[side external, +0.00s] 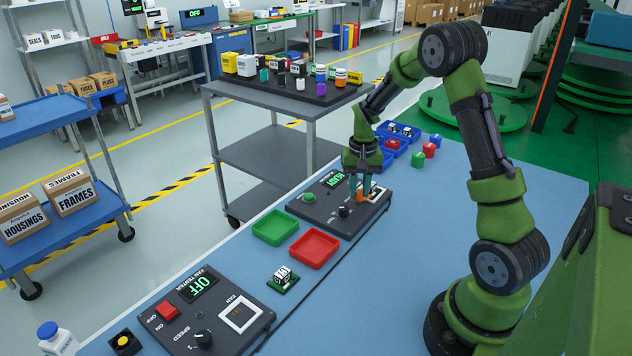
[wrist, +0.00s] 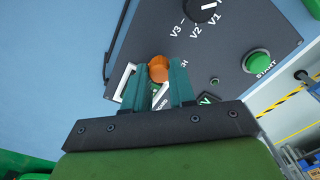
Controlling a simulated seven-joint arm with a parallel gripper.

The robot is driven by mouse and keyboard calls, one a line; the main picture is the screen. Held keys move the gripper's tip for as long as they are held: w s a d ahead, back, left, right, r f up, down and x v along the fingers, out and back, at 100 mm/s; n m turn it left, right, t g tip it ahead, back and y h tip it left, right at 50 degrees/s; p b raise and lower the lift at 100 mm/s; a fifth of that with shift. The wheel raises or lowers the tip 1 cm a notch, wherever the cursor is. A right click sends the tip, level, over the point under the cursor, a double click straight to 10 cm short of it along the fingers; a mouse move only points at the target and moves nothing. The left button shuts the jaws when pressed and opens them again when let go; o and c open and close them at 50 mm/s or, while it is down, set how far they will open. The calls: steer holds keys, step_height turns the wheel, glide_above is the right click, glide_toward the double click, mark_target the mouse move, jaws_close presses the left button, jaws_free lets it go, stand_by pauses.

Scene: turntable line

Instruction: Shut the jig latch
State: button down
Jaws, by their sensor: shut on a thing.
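The jig tester (side external: 325,212) is a dark box on the blue bench, with a green START button (side external: 309,198), a black V1–V3 dial (side external: 344,211) and a lit green display. Its latch shows as an orange part (side external: 361,199) beside a white-framed opening; in the wrist view the orange latch (wrist: 158,69) is round-ended. My gripper (side external: 361,189) points down at the latch. In the wrist view the teal fingers of my gripper (wrist: 156,82) are on either side of the orange part, shut on it. The fingers partly hide the white frame (wrist: 121,80) and what lies inside it.
A green tray (side external: 275,228) and a red tray (side external: 314,248) lie nearby. A small circuit board (side external: 283,280) and the fan tester (side external: 215,312), reading OFF, are nearer. Blue bins (side external: 398,133) and small coloured blocks stand beyond my gripper. The right of the bench is clear.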

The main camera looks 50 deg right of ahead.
mark_target(359, 190)
steer(key=shift+r+n, duration=0.1)
steer(key=shift+n, duration=2.1)
steer(key=c, duration=0.9)
jaws_free()
step_height(359, 190, up, 17)
steer(key=shift+f, duration=0.1)
steer(key=shift+w+d, duration=0.1)
